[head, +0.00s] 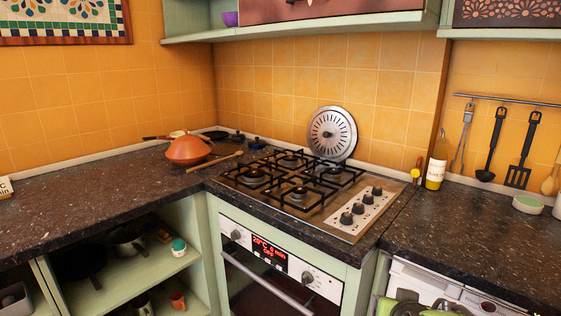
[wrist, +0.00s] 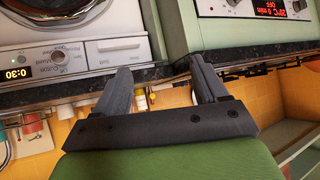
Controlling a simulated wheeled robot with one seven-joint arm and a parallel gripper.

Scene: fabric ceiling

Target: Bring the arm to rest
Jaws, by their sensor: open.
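My gripper (wrist: 162,80) shows in the wrist view, its two dark fingers spread wide apart with nothing between them. The wrist picture looks upside down. The fingers point toward the counter edge, between the washing machine (wrist: 95,60) and the oven (wrist: 250,12). In the head view, a green part of my arm shows at the bottom right, in front of the counter (head: 475,225); the fingers cannot be made out there.
The gas hob (head: 295,185) sits in the counter, with a large metal disc (head: 332,133) leaning behind it. An orange tagine (head: 188,150) stands left. A bottle (head: 437,165) and hanging utensils (head: 490,145) are right. Open shelves (head: 150,270) lie below left. The right counter's front is clear.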

